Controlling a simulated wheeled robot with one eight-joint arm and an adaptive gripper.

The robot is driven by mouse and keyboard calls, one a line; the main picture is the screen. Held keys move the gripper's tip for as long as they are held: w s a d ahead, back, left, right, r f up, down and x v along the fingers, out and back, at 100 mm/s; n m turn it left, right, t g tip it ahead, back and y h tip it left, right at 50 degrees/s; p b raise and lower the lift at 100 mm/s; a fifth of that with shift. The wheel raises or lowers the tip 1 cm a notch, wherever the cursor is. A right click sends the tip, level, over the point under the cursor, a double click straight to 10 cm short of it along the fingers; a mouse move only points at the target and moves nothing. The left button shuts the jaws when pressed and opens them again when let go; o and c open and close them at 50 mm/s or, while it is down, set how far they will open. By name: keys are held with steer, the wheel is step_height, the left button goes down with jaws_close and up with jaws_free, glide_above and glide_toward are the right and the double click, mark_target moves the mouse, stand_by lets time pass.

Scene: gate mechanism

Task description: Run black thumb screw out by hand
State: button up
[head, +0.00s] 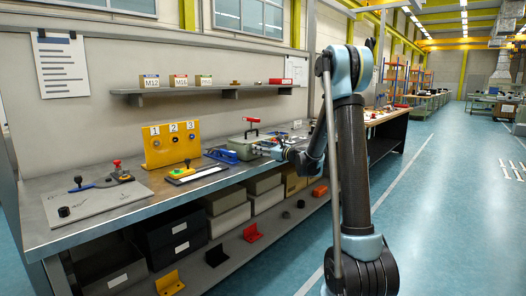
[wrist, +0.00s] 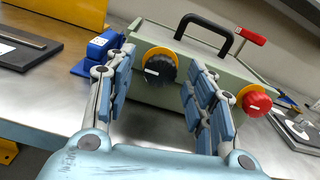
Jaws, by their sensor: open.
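The black thumb screw (wrist: 161,69) is a round knob with a white mark and a yellow ring behind it, on the front face of a green box (wrist: 188,62). A red knob (wrist: 256,104) with a yellow ring is on the same face, to the right. My gripper (wrist: 163,72) is open in the wrist view, with its padded fingers left and right of the black screw. No contact shows. In the head view my gripper (head: 262,148) is at the front of the green box (head: 243,146), and the black screw cannot be made out there.
The box has a black handle (wrist: 205,28) and a red-handled lever (wrist: 250,36) on top. A blue block (wrist: 98,48) stands close on the left. A yellow panel (head: 172,143) numbered 1 to 3 stands further left on the bench (head: 110,222). A shelf (head: 200,90) runs above.

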steer(key=shift+a, duration=0.1)
steer(key=shift+c, duration=0.6)
steer(key=c, duration=1)
steer(key=shift+o, duration=0.2)
steer(key=shift+d, duration=0.25)
steer(key=shift+a, duration=0.15)
steer(key=shift+n, duration=0.3)
